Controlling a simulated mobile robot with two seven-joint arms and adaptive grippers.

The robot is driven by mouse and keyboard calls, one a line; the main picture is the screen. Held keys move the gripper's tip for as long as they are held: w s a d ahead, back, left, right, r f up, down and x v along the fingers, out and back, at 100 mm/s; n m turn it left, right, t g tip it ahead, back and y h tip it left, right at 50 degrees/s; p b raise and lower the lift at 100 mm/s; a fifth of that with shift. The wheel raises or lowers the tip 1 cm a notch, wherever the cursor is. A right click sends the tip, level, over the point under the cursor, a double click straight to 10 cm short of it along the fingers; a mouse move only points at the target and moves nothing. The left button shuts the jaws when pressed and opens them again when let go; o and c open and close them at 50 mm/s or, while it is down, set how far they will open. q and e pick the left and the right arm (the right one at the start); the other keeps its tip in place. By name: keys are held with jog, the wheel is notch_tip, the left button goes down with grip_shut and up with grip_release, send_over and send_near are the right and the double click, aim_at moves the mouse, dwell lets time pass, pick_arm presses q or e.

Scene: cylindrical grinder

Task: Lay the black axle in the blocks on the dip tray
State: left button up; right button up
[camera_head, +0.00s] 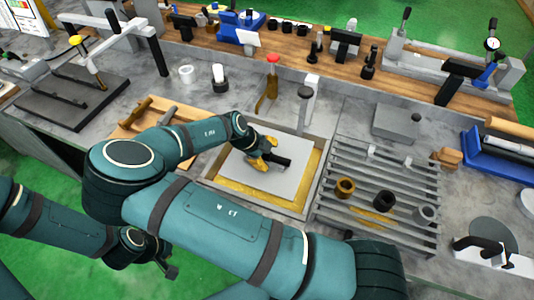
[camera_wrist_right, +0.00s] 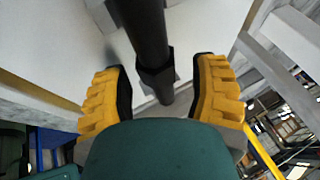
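The dip tray (camera_head: 318,183) is a shallow frame with yellow liquid and a pale grey plate (camera_head: 285,181) inside it. The black axle (camera_head: 280,160) shows in the head view as a short dark bar over the plate, partly hidden by my right gripper (camera_head: 264,154). In the right wrist view the axle (camera_wrist_right: 146,30) runs down between the yellow fingers of the right gripper (camera_wrist_right: 163,92), with a gap on both sides. A wider dark part shows near its lower end. I cannot make out the blocks clearly. My left gripper (camera_head: 168,268) hangs low over the green floor; its fingers are unclear.
A slatted rack (camera_head: 385,235) right of the tray carries a brass ring (camera_head: 345,187), a black ring (camera_head: 384,201) and a grey ring (camera_head: 424,214). A red-topped post (camera_head: 271,75) and a grey post (camera_head: 306,105) stand behind the tray. My right arm covers much of the front.

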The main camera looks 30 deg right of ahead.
jog(key=v, duration=1.2)
jog(key=shift+s, duration=0.1)
